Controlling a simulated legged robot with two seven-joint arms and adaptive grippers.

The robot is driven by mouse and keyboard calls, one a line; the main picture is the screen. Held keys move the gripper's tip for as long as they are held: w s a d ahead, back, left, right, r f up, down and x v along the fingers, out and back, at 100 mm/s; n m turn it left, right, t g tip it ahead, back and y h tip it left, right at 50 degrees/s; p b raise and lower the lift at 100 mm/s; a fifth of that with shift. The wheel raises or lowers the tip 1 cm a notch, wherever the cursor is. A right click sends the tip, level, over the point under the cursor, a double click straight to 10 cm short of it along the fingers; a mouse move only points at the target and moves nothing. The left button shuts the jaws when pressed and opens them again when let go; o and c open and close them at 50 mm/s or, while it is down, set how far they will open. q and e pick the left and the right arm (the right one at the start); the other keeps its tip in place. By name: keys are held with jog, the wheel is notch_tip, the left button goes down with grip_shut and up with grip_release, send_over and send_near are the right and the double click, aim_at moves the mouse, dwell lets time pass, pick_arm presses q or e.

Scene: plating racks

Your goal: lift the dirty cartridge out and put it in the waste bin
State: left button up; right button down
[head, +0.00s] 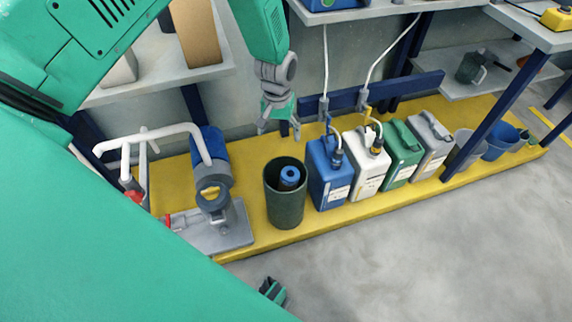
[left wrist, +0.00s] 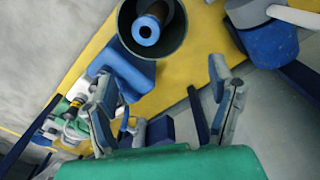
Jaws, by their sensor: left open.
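The waste bin (head: 284,211) is a round dark green tub on the yellow platform. The cartridge (head: 289,177), with a blue ring-shaped end, is inside it, leaning against or near the wall; its lower part is hidden. The left wrist view shows the bin (left wrist: 178,43) and the cartridge's blue end (left wrist: 146,30) at the top. My left gripper (head: 279,131) hangs above and behind the bin, fingers down, apart from the cartridge. In the left wrist view its fingers (left wrist: 165,100) are spread with nothing between them.
A blue filter housing (head: 210,143) with white pipes (head: 150,135) stands left of the bin on a grey plate (head: 228,237). A blue canister (head: 327,180) stands close at the bin's right, with several more canisters beyond. A shelf (head: 160,68) is behind. Floor in front is mostly clear.

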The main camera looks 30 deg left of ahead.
pick_arm(q)
notch_tip(320, 180, up, 6)
jog(key=shift+a, duration=0.35)
jog(key=shift+a, duration=0.1)
